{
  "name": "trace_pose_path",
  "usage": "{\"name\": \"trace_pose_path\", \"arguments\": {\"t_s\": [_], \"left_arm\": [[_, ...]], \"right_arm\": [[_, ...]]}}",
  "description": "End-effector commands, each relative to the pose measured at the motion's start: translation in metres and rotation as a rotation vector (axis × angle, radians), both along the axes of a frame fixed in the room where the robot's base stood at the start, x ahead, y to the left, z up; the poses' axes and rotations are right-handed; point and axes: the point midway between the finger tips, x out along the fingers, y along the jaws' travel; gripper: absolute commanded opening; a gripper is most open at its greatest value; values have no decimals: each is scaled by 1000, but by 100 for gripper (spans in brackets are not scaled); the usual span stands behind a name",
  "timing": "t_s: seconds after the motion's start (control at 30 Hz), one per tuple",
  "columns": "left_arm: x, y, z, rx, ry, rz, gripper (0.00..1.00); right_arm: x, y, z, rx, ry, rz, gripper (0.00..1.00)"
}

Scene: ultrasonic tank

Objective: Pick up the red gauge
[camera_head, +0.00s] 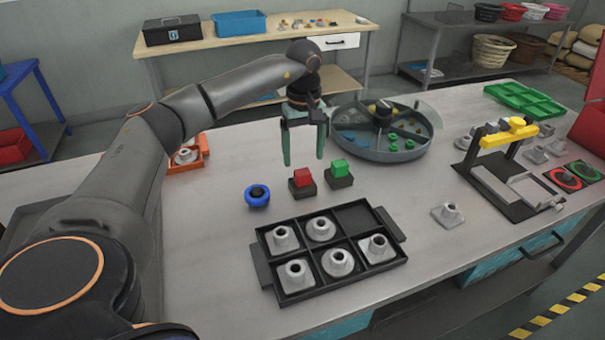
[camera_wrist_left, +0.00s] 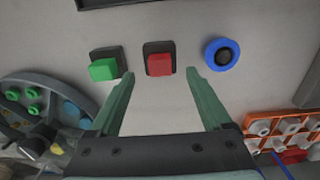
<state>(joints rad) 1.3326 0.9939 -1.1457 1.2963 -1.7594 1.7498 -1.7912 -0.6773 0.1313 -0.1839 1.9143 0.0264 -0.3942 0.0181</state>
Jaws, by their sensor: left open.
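The red gauge (camera_head: 302,178) is a red block on a dark square base, standing on the table between a blue ring-shaped part and a green block. It also shows in the left wrist view (camera_wrist_left: 159,64), ahead of the fingertips and between their lines. My left gripper (camera_head: 304,160) has two green fingers pointing down, spread apart and empty. In the head view its fingers are above and behind the red gauge. In the left wrist view the gripper (camera_wrist_left: 160,75) reaches toward the gauge without clearly touching it. My right gripper is not in view.
The green block (camera_head: 338,170) on a dark base stands close right of the gauge. The blue ring (camera_head: 257,195) is at its left. A black tray (camera_head: 335,281) with several grey parts lies in front. A round divided tank (camera_head: 418,153) stands behind right.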

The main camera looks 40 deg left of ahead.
Motion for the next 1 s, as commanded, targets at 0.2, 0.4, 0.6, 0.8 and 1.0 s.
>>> {"name": "trace_pose_path", "arguments": {"t_s": [0.2, 0.4, 0.6, 0.8, 1.0], "left_arm": [[3, 7, -26, -1, 5, 2, 82], [4, 8, -50, 0, 2, 0, 82], [4, 8, -52, 0, -1, 0, 82], [4, 8, -52, 0, -1, 0, 67], [4, 7, -52, -1, 0, 0, 44]], "right_arm": [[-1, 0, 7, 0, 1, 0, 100], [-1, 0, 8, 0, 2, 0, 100], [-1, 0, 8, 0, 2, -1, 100], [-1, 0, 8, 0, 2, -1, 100], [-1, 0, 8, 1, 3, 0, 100]]}}
